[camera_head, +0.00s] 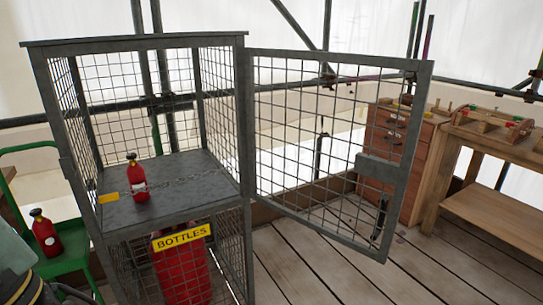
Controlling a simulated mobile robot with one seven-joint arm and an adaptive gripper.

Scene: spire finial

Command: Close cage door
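The cage (135,41) is a tall grey metal frame with wire mesh sides, standing at the left. Its mesh door (340,58) is wide open, swung out to the right from the post (243,130) at the cage's front right. A solid latch plate (381,168) sits on the door's free edge, with a dark handle-like part (381,215) below it. A small red bottle (138,183) stands upright on the cage's middle shelf (175,190).
A larger red cylinder (185,272) stands in the lower compartment, behind a yellow "BOTTLES" sign (181,236). A green cart (68,265) with another red bottle (45,235) is at the left. A drawer cabinet (395,150) and wooden bench (490,215) stand at the right. Plank floor (320,275) shows clear below the door.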

